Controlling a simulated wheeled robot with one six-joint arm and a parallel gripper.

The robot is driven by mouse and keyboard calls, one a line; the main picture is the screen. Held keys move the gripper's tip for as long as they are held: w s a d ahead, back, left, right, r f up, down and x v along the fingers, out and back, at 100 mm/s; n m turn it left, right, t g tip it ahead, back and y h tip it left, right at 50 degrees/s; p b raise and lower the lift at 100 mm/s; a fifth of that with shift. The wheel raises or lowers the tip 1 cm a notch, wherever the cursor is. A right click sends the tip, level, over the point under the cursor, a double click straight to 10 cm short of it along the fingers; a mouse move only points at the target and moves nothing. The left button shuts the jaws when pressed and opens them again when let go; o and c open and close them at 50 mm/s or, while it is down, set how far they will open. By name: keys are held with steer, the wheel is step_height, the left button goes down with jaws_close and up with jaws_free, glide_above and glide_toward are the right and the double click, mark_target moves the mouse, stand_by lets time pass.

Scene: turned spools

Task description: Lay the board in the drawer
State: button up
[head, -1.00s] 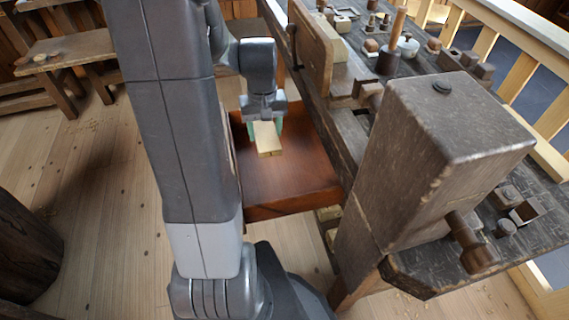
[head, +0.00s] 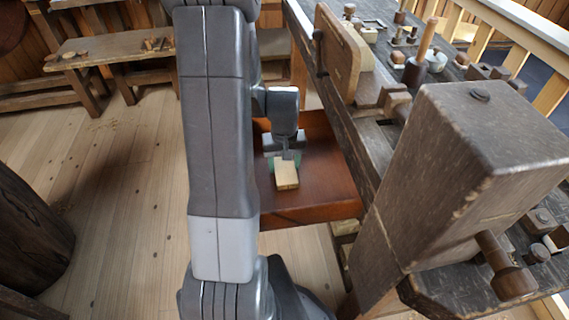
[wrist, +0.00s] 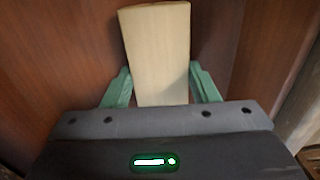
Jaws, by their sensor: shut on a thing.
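The board (head: 287,175) is a short, pale piece of wood. My gripper (head: 284,160) is shut on it, and the board sticks out past the fingertips. In the wrist view the board (wrist: 156,50) sits between the two green fingers of my gripper (wrist: 160,85). The drawer (head: 320,185) is reddish brown and pulled out from the bench. The board is over the drawer's floor, inside its walls as seen from the head. I cannot tell whether the board touches the floor. My arm hides the drawer's left side.
The workbench (head: 385,165) borders the drawer on the right, with a big wooden vise block (head: 480,150) at its near end. Turned pieces and small blocks stand on the bench top. A low bench (head: 110,55) stands far left. The plank floor at left is open.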

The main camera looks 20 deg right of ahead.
mark_target(284, 166)
steer(key=o, duration=0.6)
steer(key=shift+f, duration=0.2)
steer(key=shift+c, duration=0.2)
steer(key=o, duration=0.4)
steer(key=shift+o, duration=0.2)
steer(key=shift+r, duration=0.15)
step_height(284, 166, up, 12)
steer(key=p, duration=0.2)
steer(key=shift+r, duration=0.1)
